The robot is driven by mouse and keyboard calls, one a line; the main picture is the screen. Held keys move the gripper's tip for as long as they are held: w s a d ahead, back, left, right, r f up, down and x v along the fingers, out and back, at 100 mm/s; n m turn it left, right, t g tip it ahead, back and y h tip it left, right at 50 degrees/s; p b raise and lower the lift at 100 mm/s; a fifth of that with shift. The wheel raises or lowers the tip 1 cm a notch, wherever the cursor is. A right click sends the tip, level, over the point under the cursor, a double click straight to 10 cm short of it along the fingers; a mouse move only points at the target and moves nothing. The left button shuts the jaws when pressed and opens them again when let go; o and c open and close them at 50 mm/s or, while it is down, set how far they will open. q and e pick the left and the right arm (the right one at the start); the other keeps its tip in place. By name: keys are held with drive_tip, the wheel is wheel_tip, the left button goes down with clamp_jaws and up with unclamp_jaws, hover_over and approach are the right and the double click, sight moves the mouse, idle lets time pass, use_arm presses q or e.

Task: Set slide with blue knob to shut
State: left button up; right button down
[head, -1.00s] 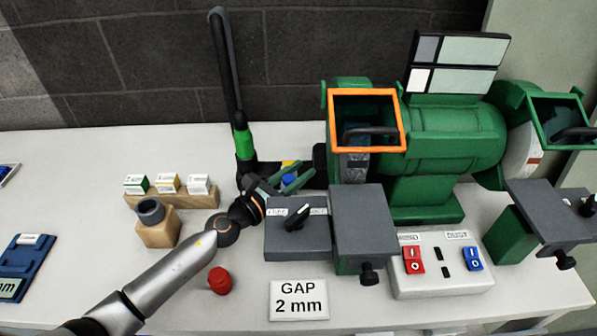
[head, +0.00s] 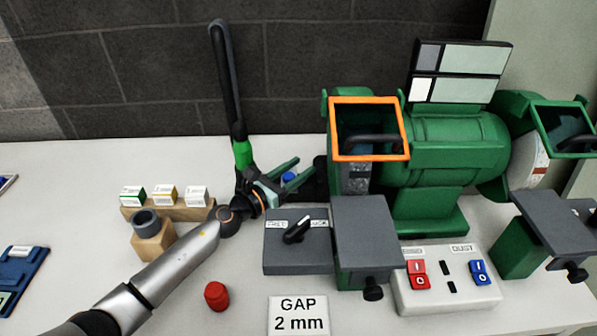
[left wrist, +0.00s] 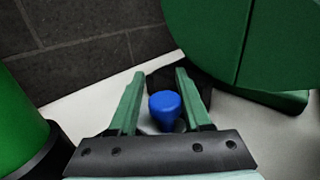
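The blue knob (head: 288,178) shows behind the grey block with the black lever, left of the grinder's base. In the left wrist view the blue knob (left wrist: 165,108) stands between the two green fingers, with visible room on both sides. My left gripper (head: 288,172) is open around the knob, its fingers apart and not clearly touching it. The slide under the knob is mostly hidden by the gripper, and its position cannot be told. My right gripper is not in view.
The green bench grinder (head: 435,150) with an orange-framed guard (head: 368,101) stands right of my gripper. A tall black hose with a green collar (head: 242,153) stands close on the left. The grey lever block (head: 297,253) is in front. A red cap (head: 216,296) lies on the bench.

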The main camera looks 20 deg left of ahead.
use_arm(q)
drive_tip(key=shift+o, duration=1.2)
drive_tip(key=shift+s, duration=0.1)
drive_tip(key=b+v, duration=0.1)
drive_tip(key=v, duration=0.9)
drive_tip(key=shift+s+a+f, duration=0.1)
drive_tip(key=shift+s+a, duration=0.05)
drive_tip(key=shift+s, duration=0.2)
drive_tip(key=shift+s+a, duration=0.3)
drive_tip(key=shift+s, duration=0.3)
drive_tip(key=shift+s+a, duration=0.1)
drive_tip(key=shift+s, duration=0.05)
